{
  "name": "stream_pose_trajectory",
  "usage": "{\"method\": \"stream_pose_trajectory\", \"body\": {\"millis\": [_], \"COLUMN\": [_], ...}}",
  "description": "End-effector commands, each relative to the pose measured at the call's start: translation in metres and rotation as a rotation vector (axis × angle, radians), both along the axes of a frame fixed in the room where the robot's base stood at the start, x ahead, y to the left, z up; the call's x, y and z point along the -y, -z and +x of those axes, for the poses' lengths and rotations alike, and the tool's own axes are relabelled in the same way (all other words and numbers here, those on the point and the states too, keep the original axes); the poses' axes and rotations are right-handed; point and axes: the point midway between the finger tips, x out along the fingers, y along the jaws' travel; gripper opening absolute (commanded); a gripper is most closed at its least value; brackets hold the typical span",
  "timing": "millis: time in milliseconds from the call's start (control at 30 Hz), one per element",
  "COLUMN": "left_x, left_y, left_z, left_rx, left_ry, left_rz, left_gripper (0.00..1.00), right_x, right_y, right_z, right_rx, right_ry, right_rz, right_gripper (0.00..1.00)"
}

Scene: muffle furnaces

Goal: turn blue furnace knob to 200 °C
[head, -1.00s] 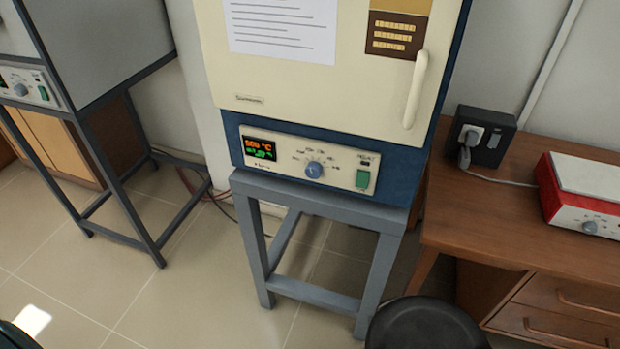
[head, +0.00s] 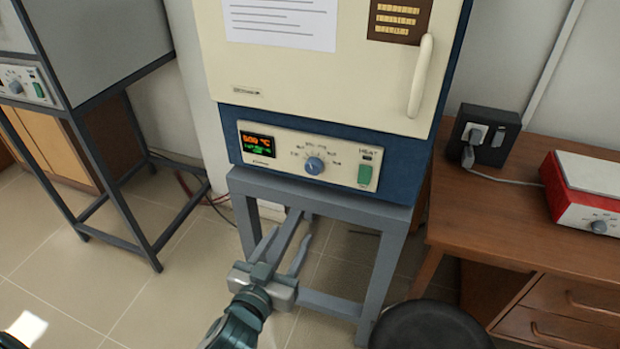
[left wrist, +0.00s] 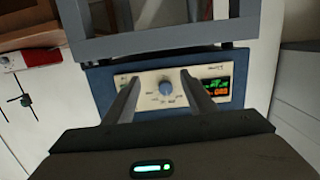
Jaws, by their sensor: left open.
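The blue furnace (head: 400,160) has a cream door and stands on a grey stand. Its lower panel (head: 340,145) carries a blue-grey knob (head: 314,165), a lit display (head: 258,144) with orange and green digits, and a green switch (head: 365,174). The orange digits look like 500 °C, but are small. My left gripper (head: 287,240) is open and empty, below and in front of the panel, apart from the knob. In the left wrist view the picture is upside down, and the knob (left wrist: 166,87) shows between the two fingers. My right gripper is not in view.
A black round stool (head: 428,325) stands at the front right. A wooden desk (head: 470,215) on the right bears a red and white device (head: 590,195) and a black socket box (head: 485,135). Another furnace (head: 95,45) stands at the left. Tiled floor lies open between the stands.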

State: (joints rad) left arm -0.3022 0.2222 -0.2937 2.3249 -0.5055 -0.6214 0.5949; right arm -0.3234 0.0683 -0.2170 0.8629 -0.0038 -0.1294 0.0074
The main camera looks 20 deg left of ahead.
Motion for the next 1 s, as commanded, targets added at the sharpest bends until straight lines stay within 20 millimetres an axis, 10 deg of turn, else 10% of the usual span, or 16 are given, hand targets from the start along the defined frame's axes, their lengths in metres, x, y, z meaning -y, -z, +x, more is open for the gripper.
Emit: {"method": "stream_pose_trajectory", "body": {"millis": [267, 1000], "left_x": [-0.003, -0.003], "left_y": [-0.067, -0.071], "left_z": [-0.018, 0.006], "left_rx": [0.116, 0.12], "left_ry": [-0.012, -0.013], "left_rz": [-0.055, -0.054], "left_gripper": [0.51, 0.51], "right_x": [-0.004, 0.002], "right_y": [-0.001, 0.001], "right_z": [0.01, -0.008], "right_rx": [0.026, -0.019], "right_ry": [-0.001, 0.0], "right_rz": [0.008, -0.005], "right_gripper": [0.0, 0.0]}}
